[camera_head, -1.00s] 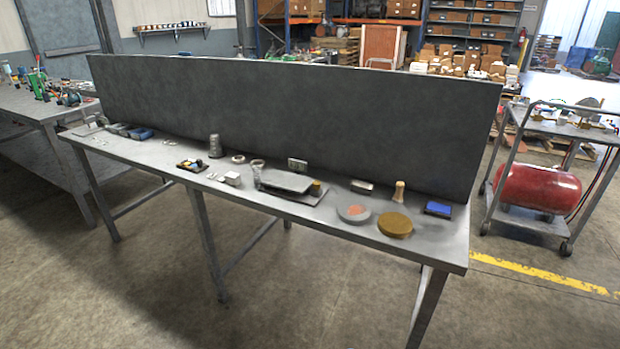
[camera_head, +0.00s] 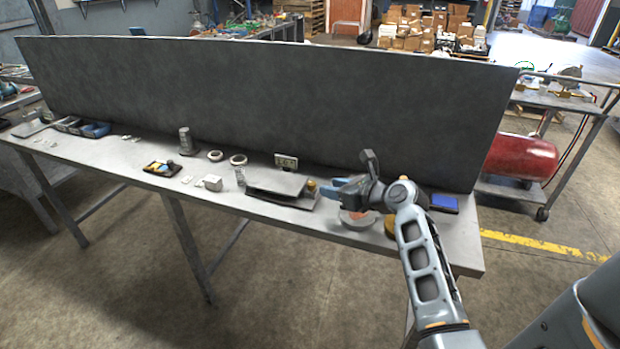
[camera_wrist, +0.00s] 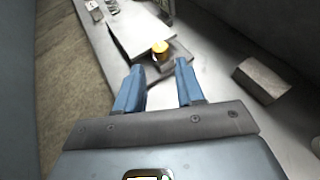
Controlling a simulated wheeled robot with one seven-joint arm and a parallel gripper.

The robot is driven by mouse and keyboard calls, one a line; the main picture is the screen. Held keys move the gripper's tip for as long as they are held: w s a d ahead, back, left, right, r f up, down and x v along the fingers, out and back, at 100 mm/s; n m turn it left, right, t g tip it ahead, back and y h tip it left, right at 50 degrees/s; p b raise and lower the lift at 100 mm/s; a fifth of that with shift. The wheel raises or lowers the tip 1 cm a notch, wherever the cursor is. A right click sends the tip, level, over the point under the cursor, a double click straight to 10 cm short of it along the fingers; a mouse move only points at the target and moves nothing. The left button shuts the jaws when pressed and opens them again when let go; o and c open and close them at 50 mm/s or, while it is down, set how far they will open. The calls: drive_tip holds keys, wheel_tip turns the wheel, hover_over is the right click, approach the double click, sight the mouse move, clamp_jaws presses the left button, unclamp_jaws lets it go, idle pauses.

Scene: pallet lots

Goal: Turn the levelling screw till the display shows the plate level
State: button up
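The levelling plate (camera_head: 276,184) is a flat grey plate on a base, standing on the workbench; it also shows in the wrist view (camera_wrist: 139,34). The brass levelling screw (camera_head: 311,186) sits at its right end and shows as a yellow knob in the wrist view (camera_wrist: 160,48). The small display (camera_head: 286,162) stands behind the plate; its reading is too small to tell. My gripper (camera_head: 333,187) is to the right of the screw, pointing at it. In the wrist view its blue fingers (camera_wrist: 158,75) are apart with nothing between them, and the screw lies beyond the tips.
A grey metal block (camera_wrist: 262,79) lies on the bench right of my fingers. A grey disc (camera_head: 357,220) and a blue pad (camera_head: 444,203) are near my arm. A dark panel (camera_head: 250,95) rises behind the bench. Small parts lie left of the plate.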

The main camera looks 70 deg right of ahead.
sight(314, 184)
drive_tip(key=x, duration=0.7)
drive_tip(key=shift+w+d+f, duration=0.1)
drive_tip(key=shift+w+d, duration=0.05)
drive_tip(key=shift+w, duration=0.15)
clamp_jaws()
